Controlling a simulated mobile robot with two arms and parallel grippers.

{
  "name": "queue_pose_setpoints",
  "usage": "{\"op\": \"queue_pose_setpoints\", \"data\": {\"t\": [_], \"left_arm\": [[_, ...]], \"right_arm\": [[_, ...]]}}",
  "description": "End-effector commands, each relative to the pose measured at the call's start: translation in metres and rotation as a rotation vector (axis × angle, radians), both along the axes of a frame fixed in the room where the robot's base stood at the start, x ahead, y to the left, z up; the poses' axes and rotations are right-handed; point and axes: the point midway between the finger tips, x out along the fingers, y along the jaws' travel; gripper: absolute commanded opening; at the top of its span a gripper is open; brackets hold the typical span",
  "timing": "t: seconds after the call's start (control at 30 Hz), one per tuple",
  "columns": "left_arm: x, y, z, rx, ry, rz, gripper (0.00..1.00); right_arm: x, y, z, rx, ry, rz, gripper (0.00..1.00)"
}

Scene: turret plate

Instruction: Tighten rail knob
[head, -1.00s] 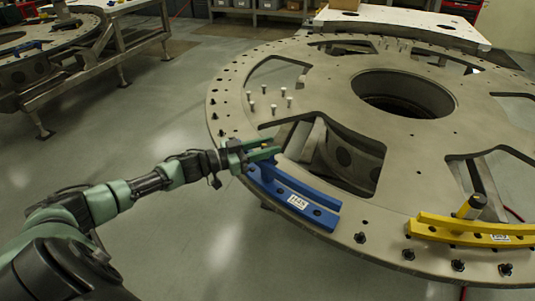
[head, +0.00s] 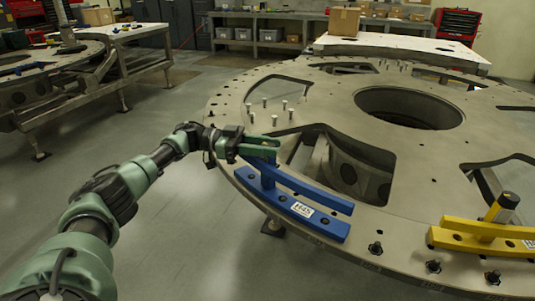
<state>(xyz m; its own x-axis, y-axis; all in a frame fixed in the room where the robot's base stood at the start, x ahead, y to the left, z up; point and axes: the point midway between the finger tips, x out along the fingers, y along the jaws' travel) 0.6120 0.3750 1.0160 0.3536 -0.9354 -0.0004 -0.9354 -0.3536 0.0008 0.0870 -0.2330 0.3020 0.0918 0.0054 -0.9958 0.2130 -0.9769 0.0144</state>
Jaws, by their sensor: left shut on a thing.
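A blue rail (head: 290,206) with a white label lies along the near left rim of the large grey turret plate (head: 400,212). My left gripper (head: 262,146) is over the left end of this rail, with its green fingers shut on the rail knob. The fingers hide most of the knob, and a blue part (head: 266,172) shows just below them. A yellow rail (head: 470,238) lies on the near right rim, with a yellow and dark knob (head: 503,206) standing tilted on it. My right gripper is not in view.
Several pale pegs (head: 284,105) stand on the plate beyond my left gripper. Dark bolts (head: 376,248) line the near rim. The plate has wide cutouts and a round central hole. Another plate stands on a metal frame (head: 100,78) at the far left. The floor between is clear.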

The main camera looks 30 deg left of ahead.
Motion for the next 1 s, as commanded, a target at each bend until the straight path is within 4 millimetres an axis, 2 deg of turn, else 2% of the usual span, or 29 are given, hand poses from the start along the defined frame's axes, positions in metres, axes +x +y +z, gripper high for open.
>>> {"op": "queue_pose_setpoints", "data": {"t": [0.47,0.5,0.53,0.57,1.0], "left_arm": [[-0.0001,-0.0023,-0.0001,-0.002,-0.001,-0.016,0.00],[-0.0001,-0.0023,-0.0002,-0.002,-0.001,-0.016,0.45],[-0.0001,-0.0022,-0.0002,-0.002,-0.001,-0.016,0.53],[-0.0001,-0.0021,-0.0002,-0.002,-0.001,-0.016,0.56],[-0.0007,-0.0018,0.0011,-0.001,0.000,-0.013,0.56]], "right_arm": [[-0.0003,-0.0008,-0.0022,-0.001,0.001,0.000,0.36],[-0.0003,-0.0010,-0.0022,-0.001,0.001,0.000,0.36],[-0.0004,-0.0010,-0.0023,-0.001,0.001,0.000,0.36],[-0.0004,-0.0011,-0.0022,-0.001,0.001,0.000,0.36],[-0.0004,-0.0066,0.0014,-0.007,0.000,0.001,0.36]]}}
